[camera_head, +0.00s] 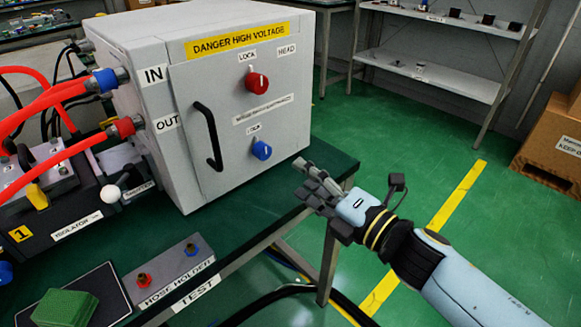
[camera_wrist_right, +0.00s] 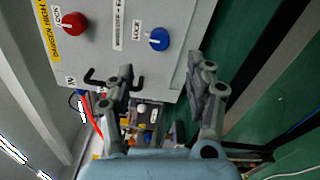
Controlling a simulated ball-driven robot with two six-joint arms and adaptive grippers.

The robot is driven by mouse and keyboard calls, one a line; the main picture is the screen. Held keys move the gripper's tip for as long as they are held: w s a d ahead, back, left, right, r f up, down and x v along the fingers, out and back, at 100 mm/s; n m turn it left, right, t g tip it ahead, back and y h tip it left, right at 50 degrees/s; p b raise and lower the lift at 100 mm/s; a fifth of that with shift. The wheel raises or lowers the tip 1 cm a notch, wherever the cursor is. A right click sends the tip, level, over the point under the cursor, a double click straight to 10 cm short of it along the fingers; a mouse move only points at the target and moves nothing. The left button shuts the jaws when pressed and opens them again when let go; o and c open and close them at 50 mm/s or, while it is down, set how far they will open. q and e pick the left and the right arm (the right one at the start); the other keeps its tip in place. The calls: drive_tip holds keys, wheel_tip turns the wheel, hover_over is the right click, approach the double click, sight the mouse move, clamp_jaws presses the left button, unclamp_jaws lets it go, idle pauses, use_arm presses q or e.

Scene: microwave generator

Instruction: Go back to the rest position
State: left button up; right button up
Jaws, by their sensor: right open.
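My right gripper (camera_head: 318,188) is open and empty, just beyond the right edge of the green table, in front of and to the right of the white high-voltage cabinet (camera_head: 225,160). In the right wrist view my right gripper (camera_wrist_right: 165,85) has its two fingers spread with nothing between them. The cabinet door is closed, with a black handle (camera_head: 208,137), a red knob (camera_head: 257,83) and a blue knob (camera_head: 262,150). The red knob (camera_wrist_right: 74,23) and blue knob (camera_wrist_right: 159,39) also show in the right wrist view. My left gripper is not in view.
A hose holder (camera_head: 170,274) and a green pad (camera_head: 65,308) on a dark tray lie at the table's front left. Red hoses (camera_head: 40,100) run into the cabinet's left side. Shelves (camera_head: 440,75) and cardboard boxes (camera_head: 555,145) stand at the back right. Green floor is open to the right.

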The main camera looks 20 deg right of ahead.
drive_tip(key=shift+s+d, duration=0.15)
drive_tip(key=shift+s, duration=0.2)
drive_tip(key=s+d+f+m+g+h, duration=0.2)
drive_tip(key=s+d+f+m+g, duration=0.15)
drive_tip(key=s+f, duration=0.45)
drive_tip(key=s+d+f+m+g+h, duration=0.25)
drive_tip(key=f+m, duration=0.25)
drive_tip(key=f, duration=0.8)
drive_tip(key=s+d+f+m+g+h, duration=0.2)
drive_tip(key=s+f+m, duration=0.3)
drive_tip(key=f, duration=0.5)
drive_tip(key=s+d+f+m+g, duration=0.1)
drive_tip(key=s+f+m+g, duration=0.3)
drive_tip(key=s, duration=0.9)
drive_tip(key=s+d+f+m+g, duration=0.1)
drive_tip(key=s+f+m+g, duration=0.3)
drive_tip(key=s, duration=1)
wheel_tip(320, 180, down, 4)
drive_tip(key=m, duration=0.3)
drive_tip(key=shift+d+r+b, duration=0.15)
drive_tip(key=shift+r+b, duration=0.05)
drive_tip(key=shift+b, duration=0.15)
